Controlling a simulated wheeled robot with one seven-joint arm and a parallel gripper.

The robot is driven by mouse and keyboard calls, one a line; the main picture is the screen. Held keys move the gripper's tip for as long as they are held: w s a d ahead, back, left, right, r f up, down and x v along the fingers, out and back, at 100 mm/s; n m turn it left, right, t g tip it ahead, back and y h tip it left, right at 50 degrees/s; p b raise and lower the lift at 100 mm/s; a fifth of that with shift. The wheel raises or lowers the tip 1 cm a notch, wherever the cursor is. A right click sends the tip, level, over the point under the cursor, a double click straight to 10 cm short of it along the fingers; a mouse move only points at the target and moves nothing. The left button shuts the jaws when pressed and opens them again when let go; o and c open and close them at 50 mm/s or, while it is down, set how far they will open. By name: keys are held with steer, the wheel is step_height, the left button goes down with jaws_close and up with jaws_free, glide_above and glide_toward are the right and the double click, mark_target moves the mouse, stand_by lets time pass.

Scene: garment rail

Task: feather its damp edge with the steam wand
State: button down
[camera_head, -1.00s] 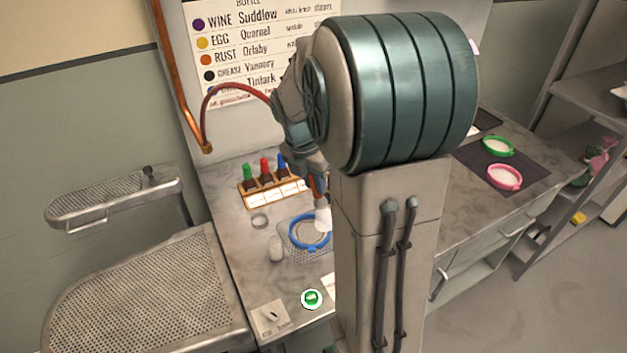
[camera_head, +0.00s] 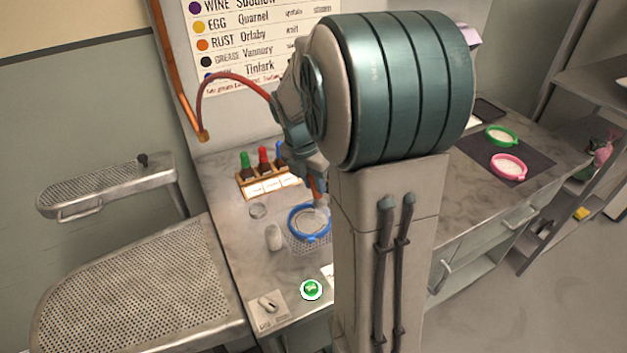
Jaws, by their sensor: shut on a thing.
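A blue hoop (camera_head: 292,222) with pale cloth in it lies on a wire-mesh rack (camera_head: 300,243) on the marble counter. My gripper (camera_head: 316,188), small and partly hidden by my own arm and column, is above the hoop's far right side. It is shut on the steam wand, whose red hose (camera_head: 228,76) arches from the copper pipe at the wall. A faint whitish haze (camera_head: 321,213) shows below the wand, over the hoop's right part. The damp edge on the cloth is too small to make out.
A wooden rack (camera_head: 268,188) with green, red and blue-capped bottles stands behind the hoop. A glass dish (camera_head: 258,211), a pale cylinder (camera_head: 274,237), a green round badge (camera_head: 311,289) and a switch plate (camera_head: 268,308) are nearby.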

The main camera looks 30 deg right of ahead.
steer(key=shift+w, duration=0.2)
steer(key=shift+w+a+p, duration=0.45)
steer(key=shift+w+a, duration=0.3)
steer(key=shift+w, duration=0.15)
steer(key=shift+w+a+p, duration=0.45)
steer(key=shift+w+a, duration=0.25)
steer(key=shift+w, duration=0.2)
steer(key=shift+a, duration=0.1)
steer(key=shift+s+a, duration=0.1)
steer(key=shift+a, duration=1.05)
steer(key=shift+s+a, duration=0.75)
steer(key=shift+a, duration=0.25)
